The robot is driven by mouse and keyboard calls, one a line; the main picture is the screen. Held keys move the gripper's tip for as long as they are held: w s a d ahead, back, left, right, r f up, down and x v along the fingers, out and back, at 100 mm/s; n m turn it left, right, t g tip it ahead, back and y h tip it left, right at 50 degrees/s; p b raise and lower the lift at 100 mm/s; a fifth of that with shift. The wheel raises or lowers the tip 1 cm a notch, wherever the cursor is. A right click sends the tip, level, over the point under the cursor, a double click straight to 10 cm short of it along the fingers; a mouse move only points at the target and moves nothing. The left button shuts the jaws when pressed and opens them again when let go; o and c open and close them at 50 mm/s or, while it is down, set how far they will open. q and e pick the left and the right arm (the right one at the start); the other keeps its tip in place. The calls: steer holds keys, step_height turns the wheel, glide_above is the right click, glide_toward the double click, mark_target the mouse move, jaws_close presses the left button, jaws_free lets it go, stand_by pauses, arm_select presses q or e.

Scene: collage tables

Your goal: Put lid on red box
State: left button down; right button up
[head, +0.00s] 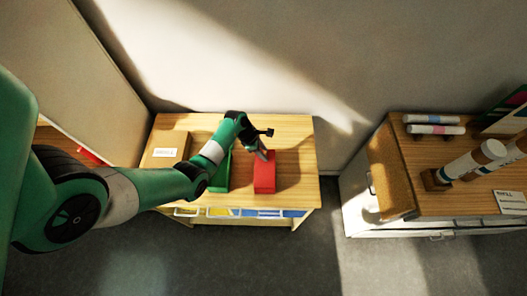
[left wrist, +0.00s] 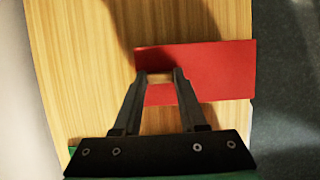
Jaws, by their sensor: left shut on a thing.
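The red box (head: 265,178) stands on the left wooden table, to the right of a green box (head: 222,172). Its top looks like a flat, plain red panel, which I take to be the lid (left wrist: 215,65) in the left wrist view. My left gripper (head: 262,153) is at the far end of the red box, pointing down. In the left wrist view its fingers (left wrist: 160,76) are close together on a small light brown piece at the panel's edge, apparently the lid's handle. Whether the lid touches the box is hidden. My right gripper is out of view.
A cardboard-coloured box with a white label (head: 165,152) is at the table's left. The table (head: 297,150) is clear right of the red box. A second table (head: 430,190) at the right holds marker-like cylinders (head: 470,160) and a white card (head: 510,201).

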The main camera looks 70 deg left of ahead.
arm_select(q)
steer(key=shift+f, duration=0.25)
stand_by(0.5)
jaws_free()
stand_by(0.4)
step_height(320, 180, up, 7)
steer(key=p, duration=0.7)
steer(key=shift+p, duration=0.4)
